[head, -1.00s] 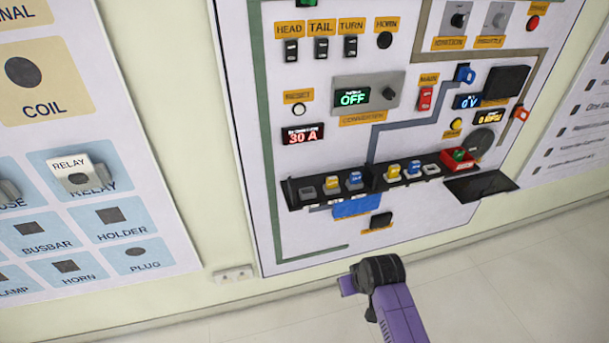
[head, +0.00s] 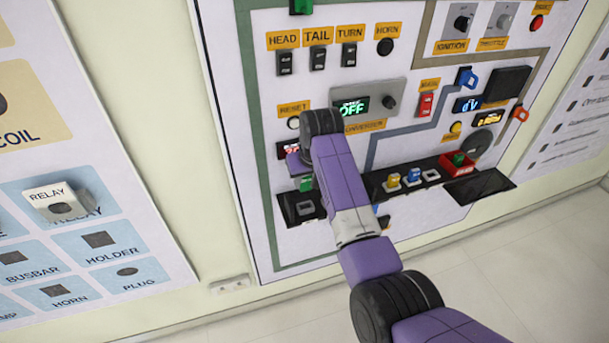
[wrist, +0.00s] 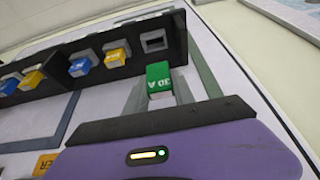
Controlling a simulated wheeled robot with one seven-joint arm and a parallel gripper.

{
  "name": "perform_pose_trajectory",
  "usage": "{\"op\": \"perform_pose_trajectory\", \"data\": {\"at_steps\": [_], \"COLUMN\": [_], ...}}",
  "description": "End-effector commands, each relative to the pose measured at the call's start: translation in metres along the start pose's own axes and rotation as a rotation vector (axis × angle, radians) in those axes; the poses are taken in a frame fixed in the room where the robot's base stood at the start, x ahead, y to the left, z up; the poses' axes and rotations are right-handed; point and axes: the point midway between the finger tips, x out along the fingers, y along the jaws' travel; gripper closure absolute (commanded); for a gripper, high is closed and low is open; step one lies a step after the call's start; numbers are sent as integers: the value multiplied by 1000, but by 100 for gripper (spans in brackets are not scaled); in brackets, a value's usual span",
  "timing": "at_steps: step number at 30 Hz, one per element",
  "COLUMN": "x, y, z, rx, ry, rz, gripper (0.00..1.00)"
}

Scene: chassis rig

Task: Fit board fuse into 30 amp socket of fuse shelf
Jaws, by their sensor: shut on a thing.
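The board fuse (head: 306,183) is a green block. It shows in the wrist view (wrist: 158,78) with "30 A" printed on it. My gripper (wrist: 159,97) is shut on it, with a pale finger on each side. The fuse is just in front of an empty grey socket (wrist: 154,42) at one end of the black fuse shelf (wrist: 112,72). In the head view my gripper (head: 301,169) is above this socket (head: 304,208), at the shelf's left end. The fuse appears apart from the socket. My arm hides the shelf's middle.
Yellow and blue fuses (wrist: 80,66) fill neighbouring sockets. A relay (head: 62,203) sits on the left board.

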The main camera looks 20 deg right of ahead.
Motion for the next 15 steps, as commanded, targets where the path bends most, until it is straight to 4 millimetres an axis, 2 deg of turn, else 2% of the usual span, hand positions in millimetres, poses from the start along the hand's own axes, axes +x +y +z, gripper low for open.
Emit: {"op": "perform_pose_trajectory", "data": {"at_steps": [15], "x": [2], "y": [1], "z": [2], "rx": [-1], "ry": [0], "rz": [-2], "gripper": [100]}}
